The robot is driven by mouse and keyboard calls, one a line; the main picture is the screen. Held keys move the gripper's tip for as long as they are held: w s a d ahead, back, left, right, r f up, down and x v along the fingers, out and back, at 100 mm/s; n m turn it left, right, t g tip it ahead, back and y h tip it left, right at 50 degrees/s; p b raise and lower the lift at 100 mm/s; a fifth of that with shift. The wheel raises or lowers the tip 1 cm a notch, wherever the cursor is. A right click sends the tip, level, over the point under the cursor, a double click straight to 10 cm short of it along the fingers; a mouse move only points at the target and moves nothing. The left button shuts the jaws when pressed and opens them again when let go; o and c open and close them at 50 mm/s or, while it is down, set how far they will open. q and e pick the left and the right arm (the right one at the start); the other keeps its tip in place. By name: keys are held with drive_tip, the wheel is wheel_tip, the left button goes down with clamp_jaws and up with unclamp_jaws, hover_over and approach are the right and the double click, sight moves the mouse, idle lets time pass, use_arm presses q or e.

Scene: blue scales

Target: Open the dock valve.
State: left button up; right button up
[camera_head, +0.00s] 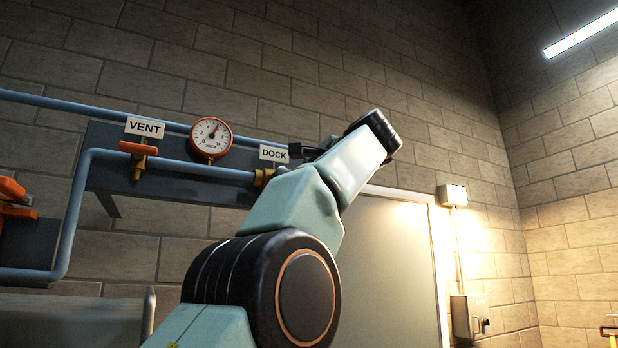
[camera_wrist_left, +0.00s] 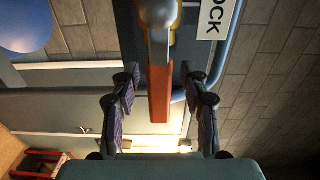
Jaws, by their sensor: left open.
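The dock valve (camera_head: 262,178) shows in the head view as a bit of brass under the white DOCK label (camera_head: 273,154); my arm hides the rest. In the left wrist view its orange lever (camera_wrist_left: 160,95) points from the valve body toward my palm. My left gripper (camera_wrist_left: 160,72) is open, with one finger on each side of the lever and a visible gap on both sides. The DOCK label also shows there, turned on its side (camera_wrist_left: 212,18). In the head view the left gripper is mostly hidden behind my arm. My right gripper is in neither view.
The vent valve (camera_head: 138,155) with an orange handle is left of the dock valve, under the VENT label (camera_head: 145,127). A round gauge (camera_head: 210,137) sits between them. Blue pipes (camera_head: 85,190) run along the wall. A grey door (camera_head: 385,270) is at right.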

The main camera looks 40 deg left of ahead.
use_arm(q)
drive_tip(key=shift+s+d+r, duration=0.15)
drive_tip(key=shift+d, duration=0.15)
drive_tip(key=v, duration=1.1)
drive_tip(key=shift+d, duration=0.3)
drive_tip(key=shift+s, duration=0.15)
